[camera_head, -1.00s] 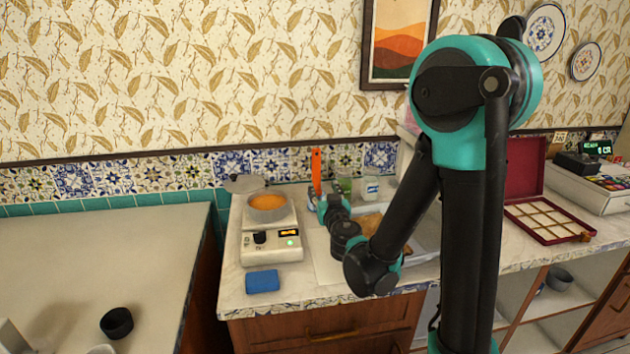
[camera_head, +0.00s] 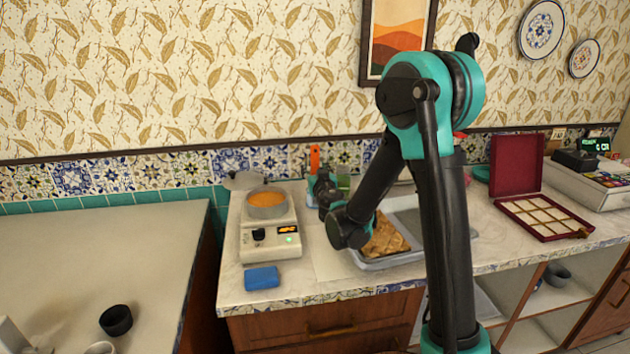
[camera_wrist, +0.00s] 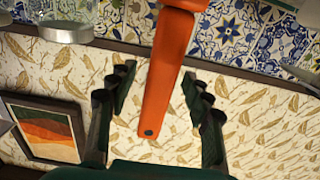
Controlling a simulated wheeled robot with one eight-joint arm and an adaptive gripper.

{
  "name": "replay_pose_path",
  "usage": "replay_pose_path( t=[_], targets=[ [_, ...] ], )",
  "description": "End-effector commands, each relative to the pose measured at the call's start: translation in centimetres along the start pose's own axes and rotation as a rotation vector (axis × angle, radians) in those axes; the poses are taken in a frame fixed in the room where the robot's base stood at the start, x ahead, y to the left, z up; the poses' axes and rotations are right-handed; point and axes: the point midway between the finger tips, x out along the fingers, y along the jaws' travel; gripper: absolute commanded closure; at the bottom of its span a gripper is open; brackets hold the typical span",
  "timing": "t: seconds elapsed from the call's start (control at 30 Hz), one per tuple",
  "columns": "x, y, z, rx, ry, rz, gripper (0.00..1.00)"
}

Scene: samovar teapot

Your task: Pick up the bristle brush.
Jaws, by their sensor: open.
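An orange handle (camera_head: 314,158), apparently the bristle brush's, stands upright at the back of the counter near the tiled wall. Its lower part is hidden behind my gripper (camera_head: 323,187), and no bristles show. In the wrist view the orange handle (camera_wrist: 168,75) runs between the two open black fingers of my gripper (camera_wrist: 157,85), with visible space on both sides. I cannot tell how deep between the fingers it is.
A pan of orange contents (camera_head: 267,212) sits on a white scale (camera_head: 270,239). A blue block (camera_head: 262,278) lies in front. A glass jar (camera_wrist: 68,20) shows near the handle.

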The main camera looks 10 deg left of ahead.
Motion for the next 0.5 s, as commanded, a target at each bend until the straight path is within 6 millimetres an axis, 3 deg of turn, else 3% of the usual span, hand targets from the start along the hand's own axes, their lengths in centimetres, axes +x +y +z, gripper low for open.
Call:
replay_pose_path(
  t=[0.2, 0.47, 0.5],
  targets=[
    [3.2, 0.0, 0.0, 0.000, 0.000, 0.001, 0.50],
    [3.5, 0.0, 0.0, 0.000, 0.000, 0.000, 0.50],
    [3.5, 0.0, 0.0, 0.000, 0.000, 0.000, 0.55]
  ],
)
